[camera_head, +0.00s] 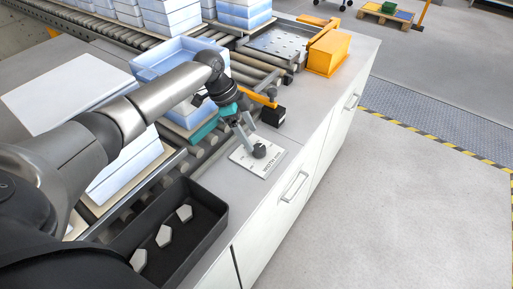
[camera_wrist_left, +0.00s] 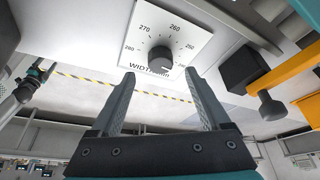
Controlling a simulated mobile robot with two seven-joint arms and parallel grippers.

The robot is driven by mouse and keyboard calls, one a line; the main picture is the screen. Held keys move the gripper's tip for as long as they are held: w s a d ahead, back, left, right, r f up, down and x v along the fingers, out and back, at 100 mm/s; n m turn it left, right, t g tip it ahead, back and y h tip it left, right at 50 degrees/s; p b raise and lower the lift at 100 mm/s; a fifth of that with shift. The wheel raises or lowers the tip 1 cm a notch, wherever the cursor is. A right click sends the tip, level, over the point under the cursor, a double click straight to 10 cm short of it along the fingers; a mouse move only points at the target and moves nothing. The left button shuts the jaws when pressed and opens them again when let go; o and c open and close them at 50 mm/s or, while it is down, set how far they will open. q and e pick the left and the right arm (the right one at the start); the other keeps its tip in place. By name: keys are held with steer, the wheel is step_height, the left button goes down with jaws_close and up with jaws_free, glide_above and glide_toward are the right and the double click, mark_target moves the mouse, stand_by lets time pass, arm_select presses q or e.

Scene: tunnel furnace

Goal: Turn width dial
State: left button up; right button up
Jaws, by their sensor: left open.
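The width dial is a small dark round knob (camera_head: 260,150) on a white plate (camera_head: 246,163) lettered WIDTH, set on the grey counter top. In the left wrist view the knob (camera_wrist_left: 161,58) sits in the middle of the plate (camera_wrist_left: 190,36), with a scale around it showing numbers such as 260, 270 and 280. My left gripper (camera_head: 248,142) is open, with its fingers just beside the knob in the head view. In the left wrist view the two fingers (camera_wrist_left: 160,95) are spread wide and the knob appears between and beyond the tips. I cannot tell if a finger touches it.
A black tray (camera_head: 218,222) with several pale pieces stands at the counter's front left. An orange box (camera_head: 327,54) is at the far end. A black-ended orange part (camera_head: 272,115) is close behind the dial. Blue-white stacks (camera_head: 170,57) stand on rollers. Counter beside the plate is clear.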

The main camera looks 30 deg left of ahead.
mark_target(258, 147)
arm_select(q)
steer(key=shift+b+x, duration=2.45)
steer(key=shift+x, duration=0.4)
steer(key=shift+c, duration=0.2)
jaws_close()
